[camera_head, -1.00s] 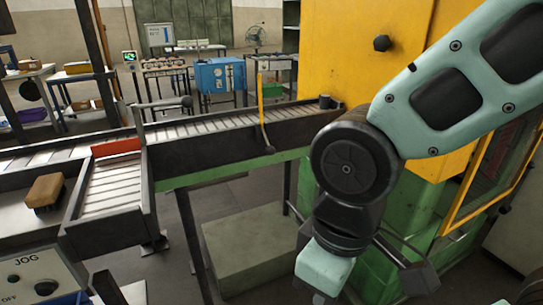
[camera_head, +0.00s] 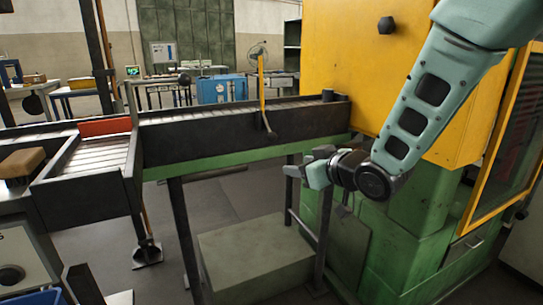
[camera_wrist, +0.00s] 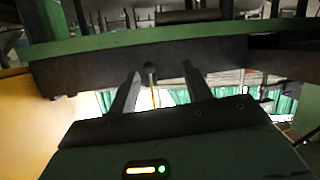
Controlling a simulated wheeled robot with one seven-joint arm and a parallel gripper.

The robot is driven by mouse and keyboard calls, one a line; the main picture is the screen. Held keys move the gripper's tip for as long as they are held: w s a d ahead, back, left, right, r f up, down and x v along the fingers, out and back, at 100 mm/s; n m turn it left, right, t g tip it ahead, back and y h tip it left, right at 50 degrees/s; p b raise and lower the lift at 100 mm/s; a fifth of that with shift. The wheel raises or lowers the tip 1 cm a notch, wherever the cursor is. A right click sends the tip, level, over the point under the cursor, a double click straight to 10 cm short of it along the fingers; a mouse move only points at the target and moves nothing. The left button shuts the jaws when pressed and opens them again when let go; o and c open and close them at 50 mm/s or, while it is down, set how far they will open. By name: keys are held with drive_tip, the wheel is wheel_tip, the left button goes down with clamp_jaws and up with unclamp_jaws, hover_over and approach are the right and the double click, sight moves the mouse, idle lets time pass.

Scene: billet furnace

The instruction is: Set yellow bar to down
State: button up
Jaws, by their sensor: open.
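The yellow bar (camera_head: 262,92) stands upright at the near side wall of the conveyor in the head view. A dark knob (camera_head: 270,135) is at its lower end. In the wrist view, a dark round knob (camera_wrist: 151,70) and a short yellow piece of the bar (camera_wrist: 156,97) show between the fingers. My gripper (camera_head: 303,162) is open and empty, below and to the right of the bar in the head view, and apart from it as far as I can tell. Both spread fingers show in the wrist view (camera_wrist: 161,70).
The dark conveyor (camera_head: 205,137) on a green frame (camera_head: 230,158) runs to the yellow furnace housing (camera_head: 345,60). A pale box (camera_head: 255,255) sits on the floor below. A yellow-framed door (camera_head: 490,150) is at the right.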

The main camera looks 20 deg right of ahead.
sight(275, 138)
drive_tip(key=w+d+n+t+y+b, duration=0.1)
drive_tip(key=w+d+t+y+b, duration=0.1)
drive_tip(key=d+t+b, duration=0.15)
drive_tip(key=x, duration=0.5)
drive_tip(key=p+x, duration=0.1)
drive_tip(key=x, duration=1.1)
drive_tip(key=shift+w+d+r, duration=0.1)
drive_tip(key=shift+w+r, duration=0.05)
drive_tip(key=shift+r, duration=0.2)
drive_tip(key=shift+p, duration=0.35)
clamp_jaws()
